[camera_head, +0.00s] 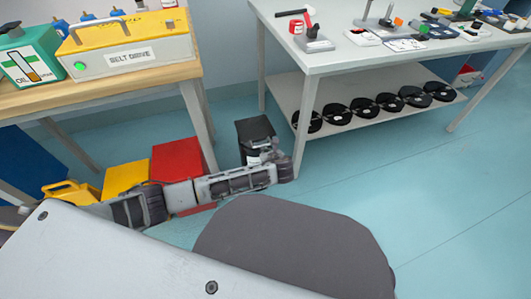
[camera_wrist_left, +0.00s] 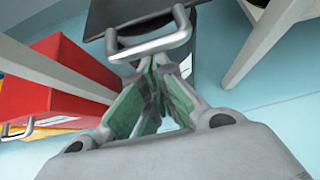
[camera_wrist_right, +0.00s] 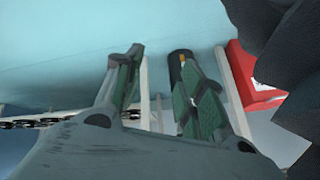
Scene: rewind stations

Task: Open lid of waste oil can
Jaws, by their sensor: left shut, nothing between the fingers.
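The waste oil can (camera_head: 252,152) is a dark bin with a black lid (camera_head: 255,128), on the floor beside the wooden bench's leg. My left gripper (camera_head: 277,157) is in front of it and partly covers it. In the left wrist view the lid (camera_wrist_left: 118,17) has a pale metal bar handle (camera_wrist_left: 150,46). The left fingertips (camera_wrist_left: 160,64) are together with nothing between them, right by the handle; whether they touch it I cannot tell. The lid looks closed. My right gripper (camera_wrist_right: 160,62) shows only in its wrist view, its fingers apart, away from the can.
Red (camera_head: 178,162) and yellow (camera_head: 125,178) boxes stand left of the can. A grey table (camera_head: 330,60) stands to its right, with several black reels (camera_head: 362,108) on its lower shelf. The belt drive box (camera_head: 135,50) sits on the wooden bench. Open floor lies at right.

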